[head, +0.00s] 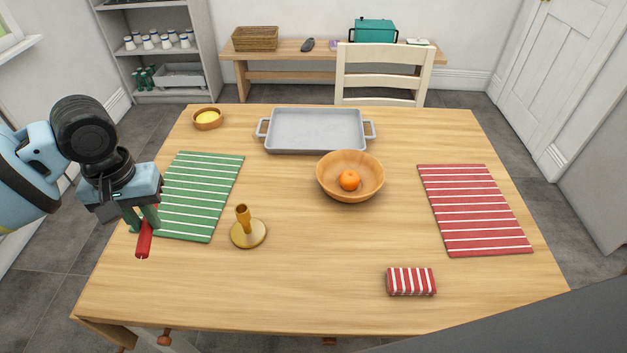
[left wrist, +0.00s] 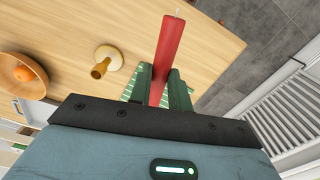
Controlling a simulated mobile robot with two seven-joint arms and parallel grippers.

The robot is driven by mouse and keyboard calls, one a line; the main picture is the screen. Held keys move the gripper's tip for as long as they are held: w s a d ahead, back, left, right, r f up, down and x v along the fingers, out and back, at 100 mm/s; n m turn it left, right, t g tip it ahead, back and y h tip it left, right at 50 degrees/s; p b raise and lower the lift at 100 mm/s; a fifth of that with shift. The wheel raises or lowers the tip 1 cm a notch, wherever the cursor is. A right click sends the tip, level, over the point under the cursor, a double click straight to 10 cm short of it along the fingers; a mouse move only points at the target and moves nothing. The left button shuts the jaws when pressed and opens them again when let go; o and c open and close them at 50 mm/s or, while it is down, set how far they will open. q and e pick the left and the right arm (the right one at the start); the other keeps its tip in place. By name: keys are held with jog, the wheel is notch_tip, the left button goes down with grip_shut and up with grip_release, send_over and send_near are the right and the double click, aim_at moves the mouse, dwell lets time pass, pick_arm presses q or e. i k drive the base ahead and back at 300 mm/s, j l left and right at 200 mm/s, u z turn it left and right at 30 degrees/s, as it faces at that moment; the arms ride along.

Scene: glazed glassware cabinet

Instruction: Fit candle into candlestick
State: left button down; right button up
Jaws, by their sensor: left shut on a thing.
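My left gripper (head: 142,216) is at the left side of the table, over the near left corner of the green striped mat. It is shut on a red candle (head: 144,240), which also shows between the fingers in the left wrist view (left wrist: 169,50). The candle's wick end points away from the gripper, toward the near side in the head view. The brass candlestick (head: 247,231) stands upright on the table to the right of the gripper, its socket empty. It also shows in the left wrist view (left wrist: 104,62). My right gripper is not in view.
A wooden bowl (head: 330,182) with an orange (head: 350,180) stands right of the candlestick. A grey tray (head: 316,130) lies behind. A red striped cloth (head: 411,281) lies near the front; a red striped mat (head: 474,210) is at right. The table between candlestick and cloth is clear.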

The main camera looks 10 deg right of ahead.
aim_at(249, 231)
jog(key=z, duration=0.9)
jog(key=i, duration=0.45)
